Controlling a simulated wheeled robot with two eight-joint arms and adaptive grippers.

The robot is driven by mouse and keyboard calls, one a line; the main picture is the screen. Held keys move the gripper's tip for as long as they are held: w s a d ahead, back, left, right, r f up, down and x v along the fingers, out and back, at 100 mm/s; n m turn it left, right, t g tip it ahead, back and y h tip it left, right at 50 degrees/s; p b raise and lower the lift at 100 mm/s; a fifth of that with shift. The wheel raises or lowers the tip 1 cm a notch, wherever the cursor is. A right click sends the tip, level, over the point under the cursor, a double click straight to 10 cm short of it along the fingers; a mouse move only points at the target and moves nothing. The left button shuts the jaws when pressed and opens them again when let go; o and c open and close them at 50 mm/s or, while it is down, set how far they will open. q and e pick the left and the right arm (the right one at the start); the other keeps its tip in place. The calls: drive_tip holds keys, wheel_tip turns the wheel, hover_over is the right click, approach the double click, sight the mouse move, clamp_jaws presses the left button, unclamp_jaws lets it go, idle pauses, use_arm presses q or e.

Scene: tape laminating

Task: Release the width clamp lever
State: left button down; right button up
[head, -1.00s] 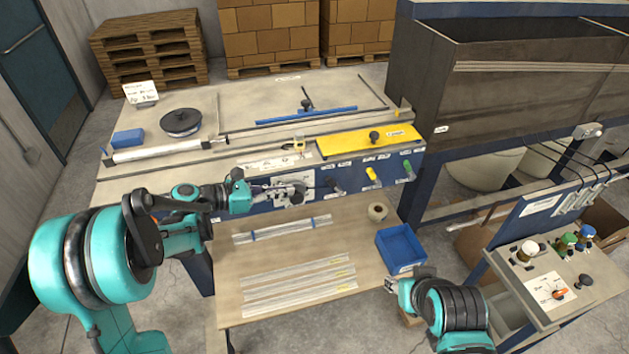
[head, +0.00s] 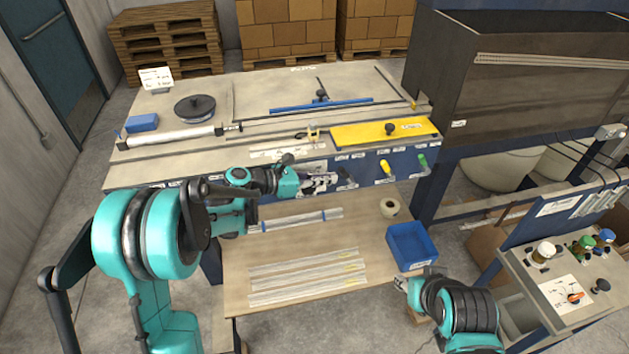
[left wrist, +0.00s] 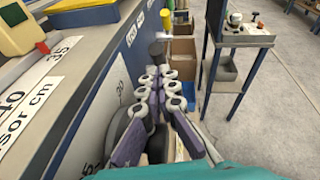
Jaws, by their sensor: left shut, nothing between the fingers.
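A row of levers sticks out of the blue front panel of the bench: a dark lever (head: 348,180), a yellow one (head: 386,167) and a green one (head: 422,161). Their labels are too small to read, so I cannot tell which is the width clamp lever. My left gripper (head: 332,180) is shut and empty, just left of the dark lever. In the left wrist view its closed fingers (left wrist: 166,82) point along the panel toward a dark grey handle (left wrist: 157,51); contact is unclear. My right gripper (head: 402,285) is small, near the blue bin, its jaw state unclear.
A yellow plate with a black knob (head: 390,129) lies on the bench above the levers. Below are a shelf with clear strips (head: 305,280), a tape roll (head: 390,207) and a blue bin (head: 411,246). A side stand (head: 545,290) is at right.

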use_arm(q)
drive_tip(key=shift+w+d, duration=0.2)
drive_tip(key=shift+d, duration=0.1)
